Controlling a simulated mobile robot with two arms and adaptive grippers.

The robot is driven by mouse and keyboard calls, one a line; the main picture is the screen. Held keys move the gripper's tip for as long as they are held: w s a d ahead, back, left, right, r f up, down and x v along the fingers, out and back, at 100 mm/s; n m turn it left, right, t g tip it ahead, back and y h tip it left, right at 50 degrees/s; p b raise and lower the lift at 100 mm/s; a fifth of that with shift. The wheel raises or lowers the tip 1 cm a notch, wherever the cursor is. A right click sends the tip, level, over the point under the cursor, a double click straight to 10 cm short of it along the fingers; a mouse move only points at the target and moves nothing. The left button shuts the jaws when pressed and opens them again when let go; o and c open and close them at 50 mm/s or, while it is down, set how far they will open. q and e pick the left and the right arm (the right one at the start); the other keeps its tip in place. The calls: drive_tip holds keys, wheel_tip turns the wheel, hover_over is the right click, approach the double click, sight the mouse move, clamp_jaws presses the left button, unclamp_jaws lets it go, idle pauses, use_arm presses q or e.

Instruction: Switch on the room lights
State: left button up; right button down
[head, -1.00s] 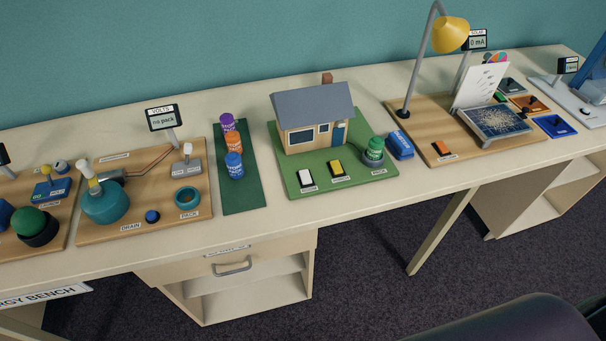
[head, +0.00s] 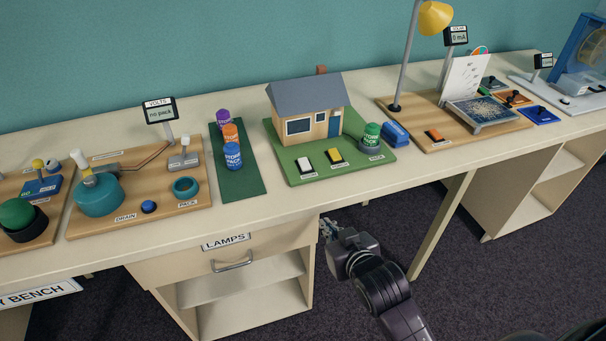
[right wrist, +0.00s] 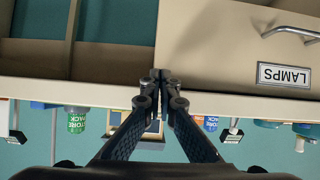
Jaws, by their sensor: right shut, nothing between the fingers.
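A model house (head: 310,110) with a grey roof stands on a green board (head: 290,173) on the bench. In front of it are a white rocker switch (head: 305,163) and a yellow rocker switch (head: 335,156), each with a label too small to read. A green store pack (head: 371,135) stands upright in a holder at the board's right; it also shows in the right wrist view (right wrist: 75,121). My right gripper (head: 327,229) is shut and empty, below and in front of the bench edge, apart from the switches. In the right wrist view its fingertips (right wrist: 160,76) meet. My left gripper is out of view.
A drawer labelled LAMPS (head: 226,241) is just left of my right gripper. Purple, orange and blue packs (head: 233,156) stand on a dark green mat left of the house. A blue block (head: 396,133) and a yellow lamp (head: 434,17) are to its right.

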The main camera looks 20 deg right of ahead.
drive_tip(key=shift+t, duration=0.7)
wheel_tip(320, 180, up, 5)
drive_tip(key=shift+w+f, duration=0.1)
drive_tip(key=w+r+t, duration=0.1)
drive_tip(key=r, duration=0.1)
drive_tip(key=w+r+t, duration=0.1)
drive_tip(key=w+r, duration=0.1)
drive_tip(key=r, duration=0.1)
drive_tip(key=w+r+t, duration=0.1)
drive_tip(key=r, duration=0.2)
drive_tip(key=shift+w+r, duration=0.1)
drive_tip(key=shift+w, duration=0.15)
drive_tip(key=shift+r, duration=0.2)
drive_tip(key=shift+s+a+r, duration=0.1)
drive_tip(key=shift+s, duration=0.05)
hover_over(306, 167)
drive_tip(key=shift+s+f+p, duration=0.25)
drive_tip(key=shift+f+p, duration=0.05)
drive_tip(key=shift+f, duration=0.25)
wheel_tip(306, 167, down, 3)
drive_tip(key=shift+w+r, duration=0.1)
drive_tip(key=shift+w, duration=0.05)
drive_tip(key=shift+f, duration=0.7)
